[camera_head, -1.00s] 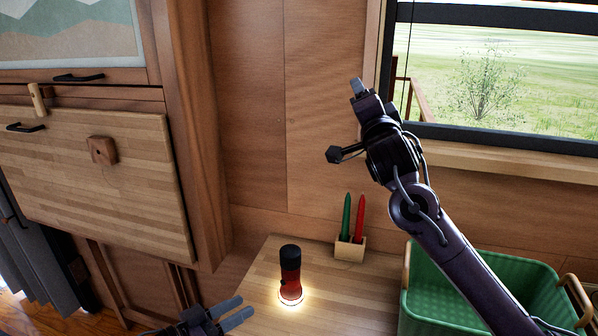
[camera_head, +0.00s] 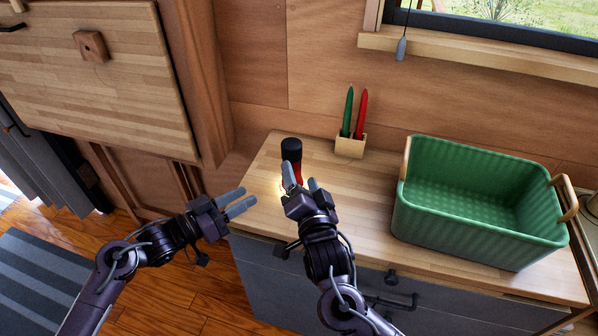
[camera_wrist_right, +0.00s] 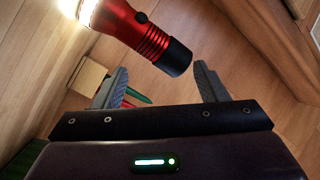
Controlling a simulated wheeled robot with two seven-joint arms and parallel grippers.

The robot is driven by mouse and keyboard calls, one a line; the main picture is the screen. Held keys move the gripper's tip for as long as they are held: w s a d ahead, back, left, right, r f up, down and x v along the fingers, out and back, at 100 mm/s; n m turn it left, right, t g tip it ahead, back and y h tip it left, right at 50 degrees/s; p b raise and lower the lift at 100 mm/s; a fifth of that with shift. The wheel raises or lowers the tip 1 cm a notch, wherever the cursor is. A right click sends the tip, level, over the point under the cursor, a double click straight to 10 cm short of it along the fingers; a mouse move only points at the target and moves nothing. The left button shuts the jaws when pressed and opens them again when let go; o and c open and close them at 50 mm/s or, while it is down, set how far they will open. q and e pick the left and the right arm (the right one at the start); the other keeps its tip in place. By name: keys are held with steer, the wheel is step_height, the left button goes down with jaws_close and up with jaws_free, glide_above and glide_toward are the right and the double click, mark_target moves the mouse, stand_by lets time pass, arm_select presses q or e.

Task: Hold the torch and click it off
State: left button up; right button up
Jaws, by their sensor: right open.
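The torch (camera_head: 291,149) stands upright on the wooden counter, black end up and lit lens down, with a glow at its base. Its red body is partly hidden by my right gripper (camera_head: 302,175) in the head view. In the right wrist view the red torch (camera_wrist_right: 150,36) lies ahead of the open, empty fingers (camera_wrist_right: 162,75), its black end between their directions, with no visible contact. Its lens glows at the upper left. My left gripper (camera_head: 243,199) is at the counter's left edge, left of the torch, its fingers apart and empty.
A wooden holder (camera_head: 350,146) with a green and a red stick stands behind the torch, to the right. A large green basket (camera_head: 480,226) fills the counter's right side. Grey drawers with dark handles are below. A wooden cabinet panel (camera_head: 100,90) is at the left.

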steer(key=n, duration=0.3)
steer(key=w+n, duration=0.1)
steer(key=n, duration=0.2)
steer(key=shift+w+a+r+y, duration=0.15)
steer(key=shift+a+r+y, duration=0.05)
steer(key=shift+y, duration=0.1)
steer(key=n, duration=0.4)
steer(key=shift+w, duration=0.4)
steer(key=shift+x, duration=3.8)
steer(key=shift+a, duration=0.1)
steer(key=c, duration=1.1)
arm_select(q)
jaws_close()
arm_select(e)
steer(key=shift+c, duration=0.3)
